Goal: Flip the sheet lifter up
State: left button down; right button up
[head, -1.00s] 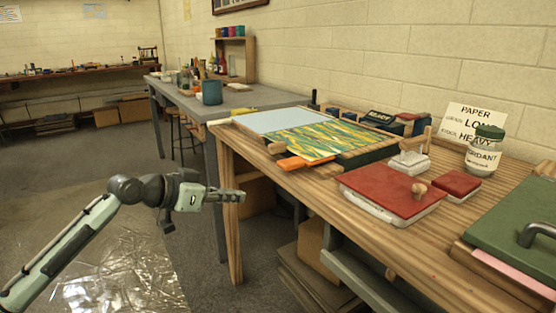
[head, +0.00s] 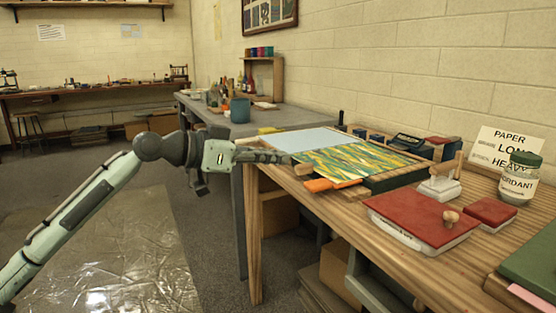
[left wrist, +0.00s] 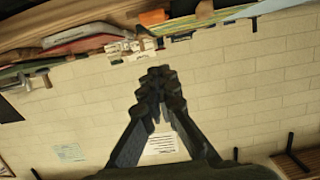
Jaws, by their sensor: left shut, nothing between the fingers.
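A marbling tray (head: 395,181) with a yellow, green and white patterned sheet (head: 345,162) lies on the wooden bench. A flat pale blue surface (head: 300,140) lies behind the sheet. An orange flat piece (head: 325,184) and a short wooden handle-like end (head: 304,169) stick out at the tray's near left side. I cannot tell for sure which part is the sheet lifter. My left gripper (head: 287,158) is shut and empty, in front of the tray's left end in the picture; contact cannot be told. Its shut fingers also show in the left wrist view (left wrist: 160,88). My right gripper is not seen.
A red-topped white tray (head: 422,217), a smaller red pad (head: 491,212), a white-based stamp (head: 440,188) and a jar (head: 519,178) stand to the right. A grey table (head: 215,118) stands behind. The floor left of the bench is open.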

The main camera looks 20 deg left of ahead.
pick_arm(q)
jog(key=w+d+f+p, duration=0.1)
jog(key=w+d+f, duration=0.3)
jog(key=w+f, duration=0.1)
jog(key=shift+w+d+f, duration=0.2)
jog(key=shift+w+f, duration=0.15)
jog(key=shift+f, duration=0.1)
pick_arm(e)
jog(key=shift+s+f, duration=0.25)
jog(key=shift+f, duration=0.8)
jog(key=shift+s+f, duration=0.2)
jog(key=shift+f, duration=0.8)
